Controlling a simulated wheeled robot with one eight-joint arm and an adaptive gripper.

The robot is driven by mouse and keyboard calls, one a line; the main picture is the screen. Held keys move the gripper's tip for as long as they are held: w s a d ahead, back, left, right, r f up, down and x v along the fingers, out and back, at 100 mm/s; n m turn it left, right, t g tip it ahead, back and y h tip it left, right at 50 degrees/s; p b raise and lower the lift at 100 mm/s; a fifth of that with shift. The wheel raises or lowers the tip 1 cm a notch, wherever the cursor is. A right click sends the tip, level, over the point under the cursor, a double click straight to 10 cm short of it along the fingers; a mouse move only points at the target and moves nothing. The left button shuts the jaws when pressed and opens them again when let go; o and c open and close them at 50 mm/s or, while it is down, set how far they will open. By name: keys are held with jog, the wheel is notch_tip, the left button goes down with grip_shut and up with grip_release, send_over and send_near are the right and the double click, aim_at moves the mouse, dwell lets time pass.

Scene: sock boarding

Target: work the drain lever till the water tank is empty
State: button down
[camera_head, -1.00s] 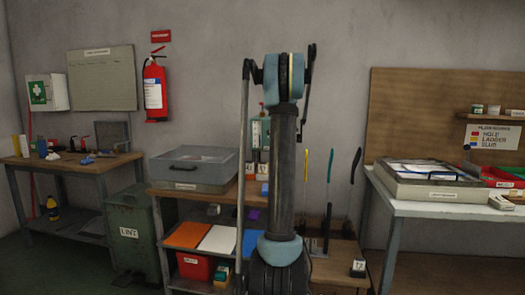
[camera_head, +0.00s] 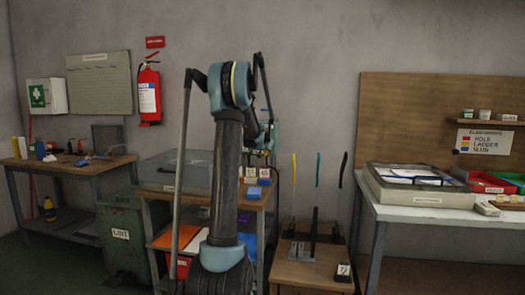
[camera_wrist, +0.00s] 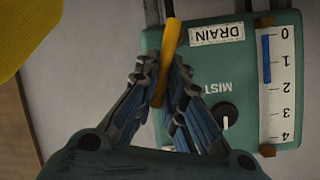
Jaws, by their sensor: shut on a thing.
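In the wrist view my gripper (camera_wrist: 163,90) is shut on the orange-yellow drain lever (camera_wrist: 167,50). The lever sticks up past the fingertips, in front of a green box (camera_wrist: 182,66) with a DRAIN label (camera_wrist: 217,34). A white gauge strip (camera_wrist: 278,108) on the box runs from 0 at the top to 4 at the bottom. Its blue bar (camera_wrist: 266,60) spans from about 0 to a little short of 2. In the head view, my arm mostly hides the green box (camera_head: 275,132) against the wall, and the fingers cannot be made out.
A MIST knob (camera_wrist: 225,113) sits below the DRAIN label. A large yellow thing (camera_wrist: 25,35) fills the wrist view's upper left corner. In the head view, thin upright forms, yellow (camera_head: 294,170), green (camera_head: 317,170) and black (camera_head: 343,170), stand right of my arm.

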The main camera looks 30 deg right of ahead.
jog(key=shift+a+f, duration=0.1)
jog(key=shift+f, duration=0.05)
jog(key=c, duration=1.8)
grip_release()
jog(key=shift+o, duration=0.7)
jog(key=v, duration=1.2)
jog(key=shift+w, duration=0.1)
